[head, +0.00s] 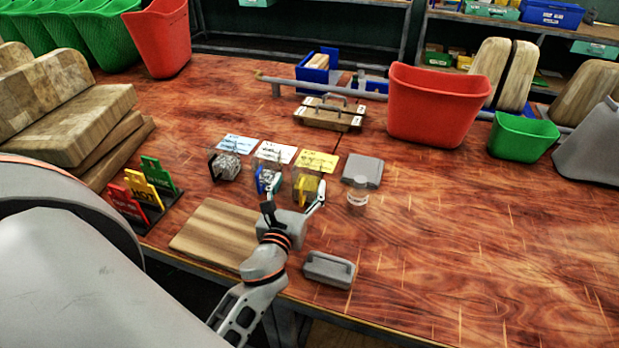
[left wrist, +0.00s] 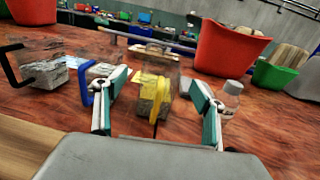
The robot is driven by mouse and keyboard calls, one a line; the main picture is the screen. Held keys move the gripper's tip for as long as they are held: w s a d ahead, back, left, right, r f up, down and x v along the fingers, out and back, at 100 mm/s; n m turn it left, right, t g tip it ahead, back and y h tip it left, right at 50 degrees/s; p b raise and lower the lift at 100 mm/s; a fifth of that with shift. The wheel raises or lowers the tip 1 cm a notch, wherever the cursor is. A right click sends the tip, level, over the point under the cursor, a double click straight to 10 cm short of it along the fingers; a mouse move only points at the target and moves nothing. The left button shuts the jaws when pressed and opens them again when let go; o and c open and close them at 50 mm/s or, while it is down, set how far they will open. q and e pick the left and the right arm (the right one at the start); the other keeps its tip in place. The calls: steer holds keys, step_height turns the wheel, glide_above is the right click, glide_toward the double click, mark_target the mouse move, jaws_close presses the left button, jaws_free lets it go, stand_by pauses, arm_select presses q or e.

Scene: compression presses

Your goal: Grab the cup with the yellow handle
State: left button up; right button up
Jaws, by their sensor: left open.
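The clear cup with the yellow handle (head: 307,187) stands on the wooden table, with grey material inside it. In the left wrist view the yellow-handled cup (left wrist: 154,92) is between and beyond my fingertips, its handle facing me. My left gripper (head: 299,188) is open and empty, low over the table, fingers pointing at this cup; it also shows in the left wrist view (left wrist: 160,84). I cannot tell whether a finger touches the cup. A cup with a blue handle (head: 266,180) is just left of it, close to my left finger. A cup with a black handle (head: 226,165) is further left.
A small clear bottle (head: 357,193) stands right of the yellow-handled cup, near my right finger. Blue, white and yellow cards lie behind the cups. A wooden board (head: 215,233) and a grey handled block (head: 329,269) lie nearer the front edge.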

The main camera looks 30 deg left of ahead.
mark_target(304, 175)
arm_select(q)
steer(key=shift+p+x, duration=0.4)
steer(key=shift+x, duration=3.1)
steer(key=shift+d+r, duration=0.1)
steer(key=shift+d, duration=0.1)
steer(key=c, duration=1.7)
